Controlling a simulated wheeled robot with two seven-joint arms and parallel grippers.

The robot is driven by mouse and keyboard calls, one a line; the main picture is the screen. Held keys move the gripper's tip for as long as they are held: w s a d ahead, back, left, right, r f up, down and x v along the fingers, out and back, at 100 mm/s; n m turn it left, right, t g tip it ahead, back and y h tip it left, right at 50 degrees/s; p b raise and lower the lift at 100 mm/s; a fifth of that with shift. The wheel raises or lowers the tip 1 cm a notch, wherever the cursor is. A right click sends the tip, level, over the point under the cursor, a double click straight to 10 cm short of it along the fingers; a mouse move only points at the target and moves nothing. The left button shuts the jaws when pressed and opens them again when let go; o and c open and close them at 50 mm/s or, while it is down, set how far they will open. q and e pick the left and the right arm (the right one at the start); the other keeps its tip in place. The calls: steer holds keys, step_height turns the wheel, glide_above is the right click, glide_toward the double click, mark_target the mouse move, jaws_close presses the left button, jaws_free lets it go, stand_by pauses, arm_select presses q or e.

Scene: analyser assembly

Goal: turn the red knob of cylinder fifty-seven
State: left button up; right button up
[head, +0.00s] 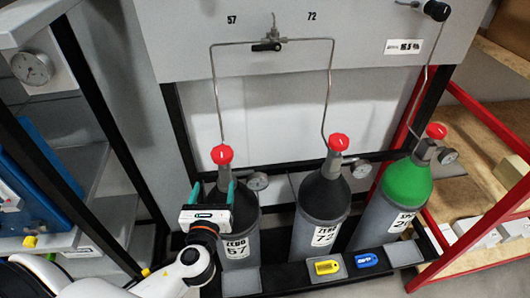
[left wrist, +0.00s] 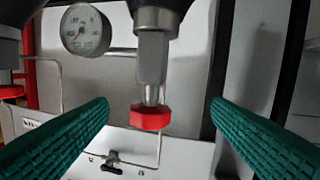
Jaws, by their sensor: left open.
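Cylinder fifty-seven (head: 240,246) is grey with a black shoulder and a label reading 57, and stands at the left of the row. Its red knob (head: 222,155) sits on top of the valve. My left gripper (head: 213,188) is open in front of this cylinder's shoulder, lower in the picture than the knob. In the left wrist view, the red knob (left wrist: 151,117) shows between the two teal fingers (left wrist: 160,112), with clear gaps on both sides and no visible contact. The gripper hides part of the cylinder's neck and shoulder. My right gripper is not in view.
Cylinder 72 (head: 321,215) stands in the middle and a green-topped cylinder (head: 404,184) at right, both with red knobs. A gauge (head: 257,181) sticks out beside the first valve. Thin pipes run up to the panel. A black frame post stands close at left.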

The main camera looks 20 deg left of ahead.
mark_target(224, 146)
arm_select(q)
steer(key=shift+m+t, duration=0.5)
steer(key=w+r, duration=0.1)
steer(key=r, duration=0.1)
steer(key=w+r, duration=0.1)
steer(key=w, duration=0.1)
steer(key=shift+w+a+r+p, duration=0.2)
steer(key=shift+w+r+p, duration=0.1)
steer(key=shift+r+p, duration=0.1)
steer(key=x, duration=0.4)
steer(key=p+x, duration=0.1)
steer(key=x, duration=0.3)
steer(key=shift+w+f, duration=0.1)
steer(key=shift+f, duration=0.15)
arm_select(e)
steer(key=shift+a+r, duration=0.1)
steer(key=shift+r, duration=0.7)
arm_select(q)
steer(key=c, duration=1)
steer(key=shift+o, duration=0.2)
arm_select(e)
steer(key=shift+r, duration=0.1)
